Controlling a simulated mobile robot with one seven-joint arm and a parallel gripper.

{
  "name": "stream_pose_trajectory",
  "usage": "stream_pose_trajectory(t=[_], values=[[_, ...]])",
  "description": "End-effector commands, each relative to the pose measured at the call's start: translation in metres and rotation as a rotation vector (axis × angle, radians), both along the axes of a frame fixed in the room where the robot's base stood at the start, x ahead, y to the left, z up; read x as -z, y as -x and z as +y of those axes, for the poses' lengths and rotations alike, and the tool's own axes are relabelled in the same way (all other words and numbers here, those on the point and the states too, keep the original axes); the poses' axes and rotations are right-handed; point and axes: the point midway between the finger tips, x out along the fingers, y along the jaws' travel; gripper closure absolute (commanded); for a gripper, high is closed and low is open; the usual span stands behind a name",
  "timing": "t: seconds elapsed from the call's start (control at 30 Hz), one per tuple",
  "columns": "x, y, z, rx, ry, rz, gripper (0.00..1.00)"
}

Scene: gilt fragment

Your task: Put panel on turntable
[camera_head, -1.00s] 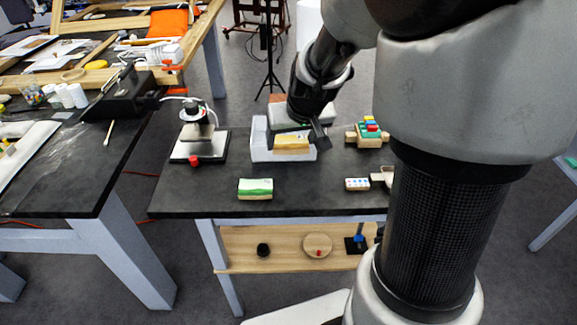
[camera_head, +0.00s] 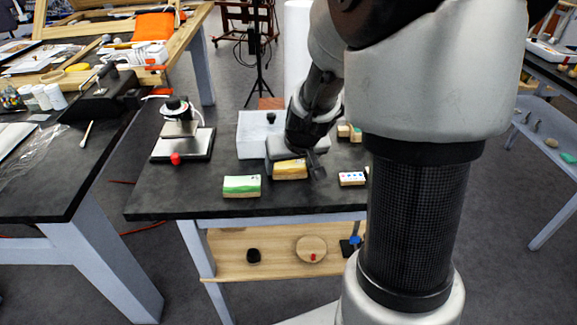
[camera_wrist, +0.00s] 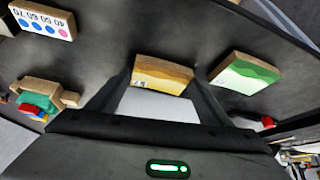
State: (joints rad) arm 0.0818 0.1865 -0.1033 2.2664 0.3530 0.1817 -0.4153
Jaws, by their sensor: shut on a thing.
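My gripper (camera_wrist: 162,88) is shut on a yellow-topped wooden panel (camera_head: 290,170), which sits between its fingertips in the wrist view (camera_wrist: 163,74). In the head view the panel is at the front of the white tray (camera_head: 252,150), over the dark table. I cannot tell its height above the table. A green-topped wooden panel (camera_head: 241,186) lies to its left, clear of the fingers. A round wooden disc (camera_head: 311,248) with a small red part lies on the shelf below; I cannot tell whether it is the turntable.
A device with a red knob (camera_head: 182,138) stands at the table's left. A dotted card block (camera_head: 352,178) lies right of the held panel, and colored blocks (camera_wrist: 37,103) show in the wrist view. The front left tabletop is clear. My arm hides the table's right side.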

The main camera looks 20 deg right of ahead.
Motion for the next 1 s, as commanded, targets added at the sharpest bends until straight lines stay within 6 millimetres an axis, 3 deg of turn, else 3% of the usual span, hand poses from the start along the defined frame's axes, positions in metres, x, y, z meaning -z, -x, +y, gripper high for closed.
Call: stream_pose_trajectory(t=[0.33,0.37,0.47,0.77,1.0], values=[[0.003,0.000,0.000,0.000,0.000,-0.001,0.49],[0.002,0.000,0.000,0.000,0.000,-0.001,0.24],[0.001,0.000,0.000,0.000,0.000,-0.001,0.08],[0.000,0.000,0.000,0.000,0.000,-0.001,0.08],[-0.031,0.013,0.002,-0.001,0.000,-0.004,0.08]])
